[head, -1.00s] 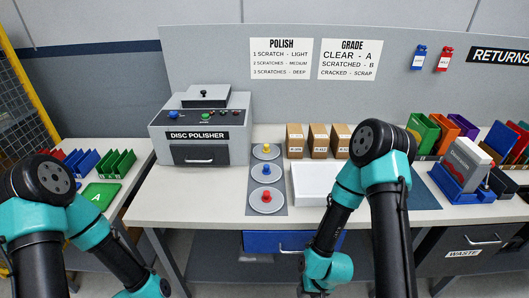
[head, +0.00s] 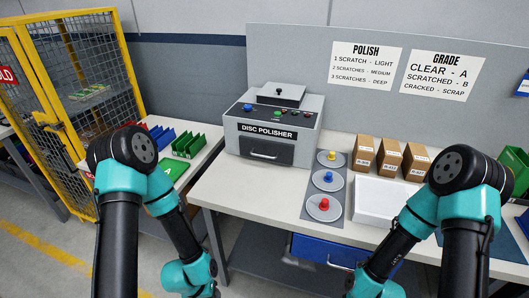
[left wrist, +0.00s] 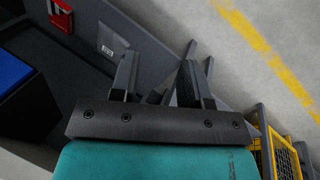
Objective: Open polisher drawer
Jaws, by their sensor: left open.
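The grey disc polisher (head: 275,120) stands on the workbench at the upper middle of the head view. Its dark front drawer (head: 266,150) with a light handle sits below the "DISC POLISHER" label and looks shut. My left arm hangs down at the left of the head view, in front of the benches and well away from the drawer; its gripper is out of that view. In the left wrist view my left gripper (left wrist: 160,85) is open and empty, with floor and dark bench parts beyond it. My right arm comes in at the right, and its gripper is not visible.
Three discs with yellow, blue and red knobs lie on a grey strip (head: 309,211) right of the polisher. A white box (head: 385,203) and brown boxes (head: 389,157) stand further right. Green and blue bins are on the left side table. A yellow mesh cage (head: 105,70) stands at far left.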

